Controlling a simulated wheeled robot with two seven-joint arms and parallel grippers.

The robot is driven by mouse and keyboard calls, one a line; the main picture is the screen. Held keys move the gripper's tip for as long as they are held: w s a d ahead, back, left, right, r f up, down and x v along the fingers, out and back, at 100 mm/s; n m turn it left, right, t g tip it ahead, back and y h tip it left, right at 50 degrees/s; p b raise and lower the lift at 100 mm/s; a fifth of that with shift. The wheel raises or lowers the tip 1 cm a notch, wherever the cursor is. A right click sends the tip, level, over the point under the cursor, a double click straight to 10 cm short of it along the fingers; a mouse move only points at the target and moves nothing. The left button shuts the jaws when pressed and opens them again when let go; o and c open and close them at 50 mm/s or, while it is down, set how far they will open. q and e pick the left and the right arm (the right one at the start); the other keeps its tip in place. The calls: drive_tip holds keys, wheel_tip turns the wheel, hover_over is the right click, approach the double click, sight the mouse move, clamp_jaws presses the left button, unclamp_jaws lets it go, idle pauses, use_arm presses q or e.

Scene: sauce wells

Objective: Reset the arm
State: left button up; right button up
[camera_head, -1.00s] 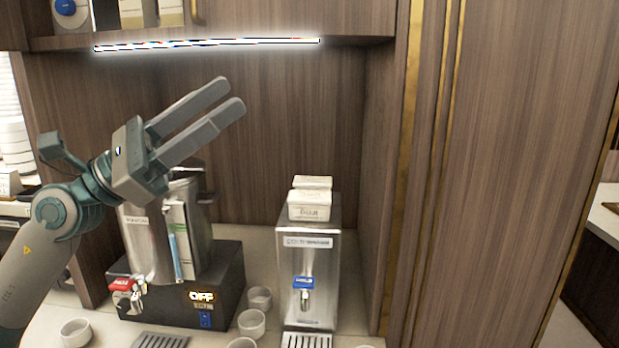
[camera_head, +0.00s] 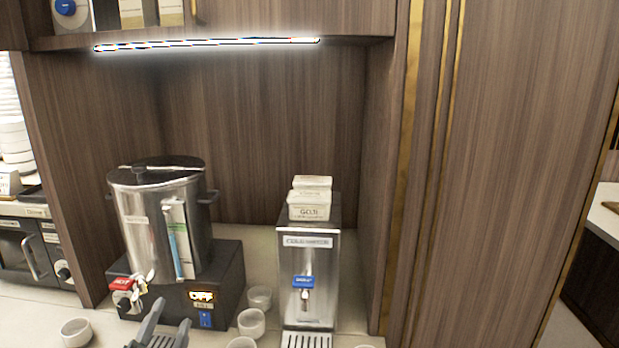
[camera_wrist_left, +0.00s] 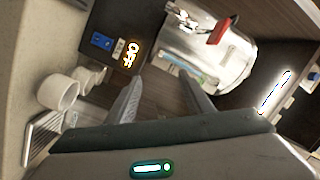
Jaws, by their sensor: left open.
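The left wrist view also shows the open fingers of the left gripper (camera_wrist_left: 160,98), pointing toward the black urn base (camera_wrist_left: 128,32) and the urn (camera_wrist_left: 205,48). The rest of my left arm is out of the head view. My right gripper is not in view.
A steel dispenser (camera_head: 308,262) with a blue tap stands right of the urn, with small boxes (camera_head: 310,205) on top. Several white cups (camera_head: 251,323) stand between them; another cup (camera_head: 76,332) is at left. A wooden shelf (camera_head: 230,42) hangs above.

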use_arm(q)
drive_tip(key=s+f+n+g, duration=0.2)
drive_tip(key=s+f+g, duration=0.3)
drive_tip(key=f, duration=0.4)
drive_tip(key=s+f+n+g, duration=0.2)
drive_tip(key=s+f, duration=0.5)
drive_tip(key=f, duration=0.3)
drive_tip(key=s+d+f+n+g+h, duration=0.1)
drive_tip(key=s+d+f+g, duration=0.2)
drive_tip(key=s, duration=0.4)
drive_tip(key=s+f+n+g, duration=0.1)
drive_tip(key=s+f+g, duration=0.1)
drive_tip(key=s+f, duration=0.35)
drive_tip(key=s+d+f+n+g+h, duration=0.1)
drive_tip(key=s+d+f+n+g, duration=0.15)
drive_tip(key=s, duration=0.65)
wheel_tip(320, 180, down, 27)
drive_tip(key=m+g, duration=0.1)
drive_tip(key=s+a+f+g, duration=0.1)
drive_tip(key=s+a+f, duration=0.1)
drive_tip(key=s+f, duration=0.7)
drive_tip(key=s+a+f, duration=0.1)
drive_tip(key=s+f, duration=0.9)
drive_tip(key=shift+a+g, duration=0.35)
drive_tip(key=shift+a, duration=0.05)
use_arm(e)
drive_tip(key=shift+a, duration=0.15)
